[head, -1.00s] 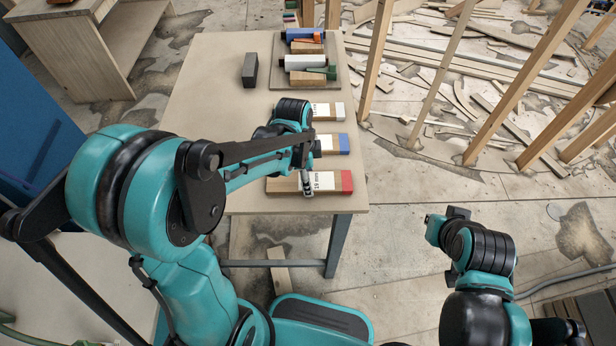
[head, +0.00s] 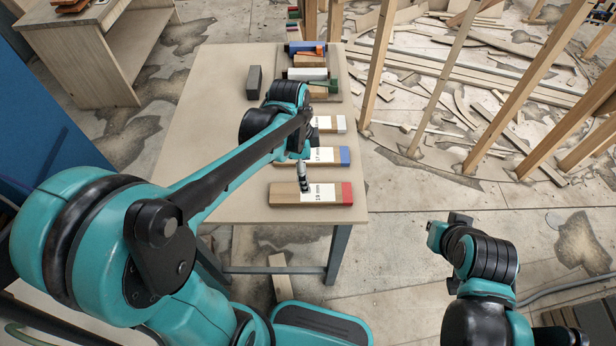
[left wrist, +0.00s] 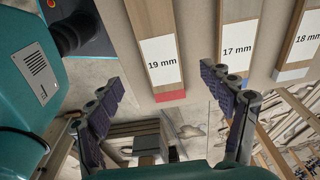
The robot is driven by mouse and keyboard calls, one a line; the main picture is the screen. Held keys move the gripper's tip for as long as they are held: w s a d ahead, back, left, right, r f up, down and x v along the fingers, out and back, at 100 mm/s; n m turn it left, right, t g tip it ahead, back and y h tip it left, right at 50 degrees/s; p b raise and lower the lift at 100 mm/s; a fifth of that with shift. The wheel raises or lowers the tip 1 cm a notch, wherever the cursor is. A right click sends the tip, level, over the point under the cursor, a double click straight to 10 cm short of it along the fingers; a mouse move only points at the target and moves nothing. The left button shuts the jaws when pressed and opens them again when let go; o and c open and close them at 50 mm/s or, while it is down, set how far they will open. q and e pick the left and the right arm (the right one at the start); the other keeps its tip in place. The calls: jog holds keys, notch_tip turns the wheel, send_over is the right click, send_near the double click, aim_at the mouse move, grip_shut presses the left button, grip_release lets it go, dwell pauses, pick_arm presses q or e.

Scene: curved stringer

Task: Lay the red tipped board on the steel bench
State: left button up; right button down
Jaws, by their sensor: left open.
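The red tipped board (head: 282,194) lies flat near the front edge of the pale table (head: 215,130); its white label reads 19 mm. My left gripper (head: 304,183) is above its middle, pointing down. In the left wrist view my left gripper (left wrist: 168,118) is open and empty, and the red tipped board (left wrist: 150,18) shows beyond the gap between its fingers. No surface is clearly recognisable as the steel bench.
Behind lie a blue tipped board (head: 345,156) and a white tipped board (head: 341,124). A tray (head: 335,97) of blocks and a dark grey block (head: 254,82) stand at the table's back. Upright timber studs (head: 376,65) stand to the right. The table's left part is clear.

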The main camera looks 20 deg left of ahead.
pick_arm(q)
jog(key=s+a+r+n+t, duration=0.1)
jog(key=s+r+n+t, duration=0.1)
jog(key=s+n, duration=0.3)
jog(key=s+a+r+n+t+y, duration=0.1)
jog(key=s+a+r+n+t, duration=0.1)
jog(key=n, duration=0.7)
jog(key=s+r+t, duration=0.1)
jog(key=s+t, duration=0.1)
jog(key=s, duration=0.1)
jog(key=shift+a+r+n+t, duration=0.25)
jog(key=shift+a+n+t, duration=0.05)
jog(key=shift+n+t, duration=0.1)
notch_tip(320, 180, down, 5)
jog(key=b, duration=0.4)
jog(key=shift+r, duration=0.15)
